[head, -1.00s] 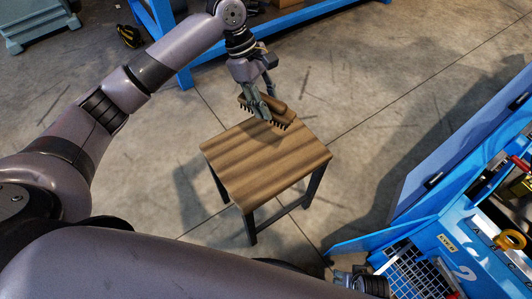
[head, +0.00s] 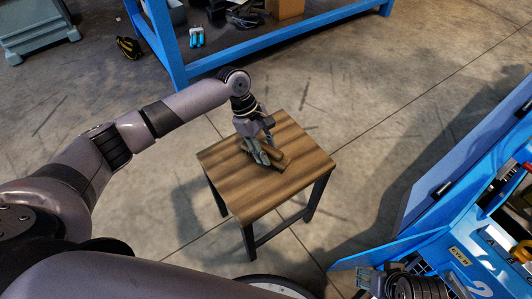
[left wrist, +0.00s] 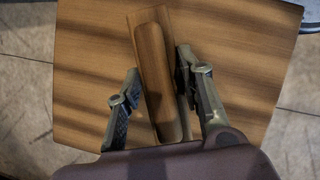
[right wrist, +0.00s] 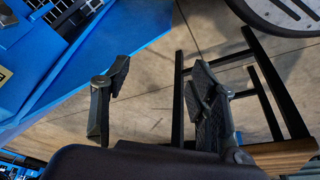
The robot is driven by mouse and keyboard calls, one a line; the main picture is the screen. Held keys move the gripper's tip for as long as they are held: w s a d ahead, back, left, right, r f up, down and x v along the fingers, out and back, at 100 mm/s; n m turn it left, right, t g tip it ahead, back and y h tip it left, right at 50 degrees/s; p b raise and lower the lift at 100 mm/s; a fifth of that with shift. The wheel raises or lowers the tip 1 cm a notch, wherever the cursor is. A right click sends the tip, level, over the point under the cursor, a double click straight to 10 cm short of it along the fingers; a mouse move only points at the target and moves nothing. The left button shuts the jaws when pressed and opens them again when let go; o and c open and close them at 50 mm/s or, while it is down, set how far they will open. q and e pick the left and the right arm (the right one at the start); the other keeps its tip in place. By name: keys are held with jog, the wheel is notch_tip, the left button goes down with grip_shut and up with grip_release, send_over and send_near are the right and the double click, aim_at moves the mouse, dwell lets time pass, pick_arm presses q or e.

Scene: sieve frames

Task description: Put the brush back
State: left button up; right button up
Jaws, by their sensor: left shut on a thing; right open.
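The brush (head: 278,160) has a brown wooden back and rests on, or just above, the striped wooden top of the small stool (head: 240,190). My left gripper (head: 260,153) is shut on the brush from above. In the left wrist view the brush (left wrist: 156,75) lies lengthwise between the fingers of my left gripper (left wrist: 158,78), with the stool top (left wrist: 245,65) under it. The bristles face down and are hidden. My right gripper (right wrist: 160,82) is open and empty, near the blue cart, away from the stool.
A blue cart (head: 400,243) with panels and tools stands at the right. A blue workbench frame (head: 180,75) stands at the back, with a cardboard box (head: 290,8) under it. A black and yellow item (head: 128,47) lies on the floor. The floor around the stool is mostly clear.

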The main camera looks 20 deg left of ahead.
pick_arm(q)
jog(key=shift+f, duration=0.7)
pick_arm(e)
jog(key=shift+v, duration=0.8)
jog(key=shift+w+f, duration=0.1)
pick_arm(q)
jog(key=o, duration=1.3)
jog(key=shift+f, duration=0.1)
pick_arm(e)
jog(key=shift+f, duration=0.15)
pick_arm(q)
jog(key=shift+a+r, duration=0.15)
jog(key=shift+r, duration=0.35)
jog(key=p+v, duration=0.2)
jog(key=v, duration=0.8)
jog(key=shift+r+p, duration=0.1)
jog(key=shift+p, duration=0.3)
jog(key=shift+a+r, duration=0.2)
jog(key=shift+r, duration=0.25)
pick_arm(e)
notch_tip(320, 180, down, 10)
jog(key=shift+w+a+f+g, duration=0.15)
jog(key=shift+w+f+g, duration=0.05)
jog(key=shift+w+g, duration=0.1)
